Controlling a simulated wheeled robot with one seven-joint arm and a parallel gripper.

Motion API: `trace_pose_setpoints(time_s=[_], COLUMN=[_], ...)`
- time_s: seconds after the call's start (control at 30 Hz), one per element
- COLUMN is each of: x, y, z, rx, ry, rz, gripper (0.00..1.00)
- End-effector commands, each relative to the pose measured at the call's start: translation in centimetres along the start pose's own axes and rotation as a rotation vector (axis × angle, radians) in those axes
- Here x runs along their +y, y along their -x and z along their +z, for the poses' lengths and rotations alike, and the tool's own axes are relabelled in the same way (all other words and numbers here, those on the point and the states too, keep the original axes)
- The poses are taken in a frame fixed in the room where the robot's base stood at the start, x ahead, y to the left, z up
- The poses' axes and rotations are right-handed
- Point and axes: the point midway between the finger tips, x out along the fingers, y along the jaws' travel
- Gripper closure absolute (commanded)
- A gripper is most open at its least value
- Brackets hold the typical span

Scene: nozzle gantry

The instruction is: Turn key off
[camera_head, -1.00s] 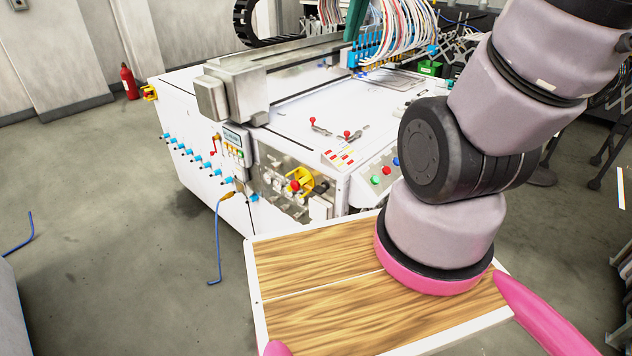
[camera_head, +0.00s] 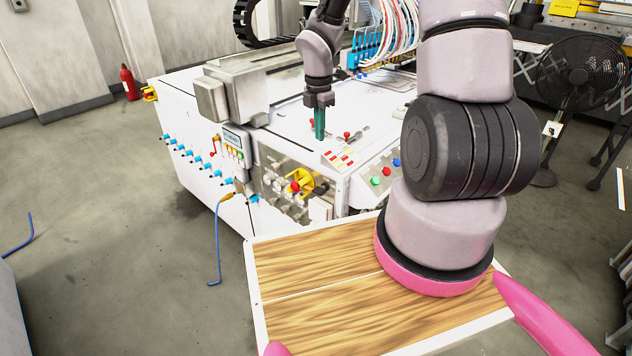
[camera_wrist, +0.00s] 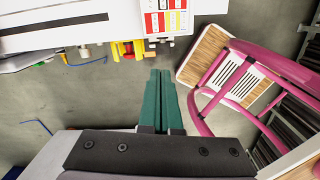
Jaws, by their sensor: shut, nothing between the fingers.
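My gripper (camera_head: 319,136) has green fingers, pressed together and empty. It points down above the white machine top, behind the front panel edge. In the wrist view the shut fingers (camera_wrist: 161,76) reach toward the machine's edge, apart from it. The silver front panel (camera_head: 273,190) carries a yellow guard (camera_head: 317,178) with a red knob (camera_head: 295,187) and several small fittings. The yellow parts (camera_wrist: 116,50) also show at the machine's edge in the wrist view. I cannot make out which fitting is the key; it is too small or hidden.
A sloped control panel with coloured buttons (camera_head: 374,181) lies right of the silver panel. A metal gantry (camera_head: 250,82) spans the machine top. A blue hose (camera_head: 217,240) hangs at the front. A fan (camera_head: 581,76) stands at the right. The floor at left is mostly clear.

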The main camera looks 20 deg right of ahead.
Motion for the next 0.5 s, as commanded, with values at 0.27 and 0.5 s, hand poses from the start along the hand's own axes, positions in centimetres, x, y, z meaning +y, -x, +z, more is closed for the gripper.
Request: trace_pose_setpoints(time_s=[0.27, 0.5], x=[0.4, 0.4], y=[-3.0, -3.0], z=[-1.0, -1.1], rx=[0.042, 0.042], ry=[0.161, 0.166], rz=[-0.014, -0.014], gripper=[1.0, 1.0])
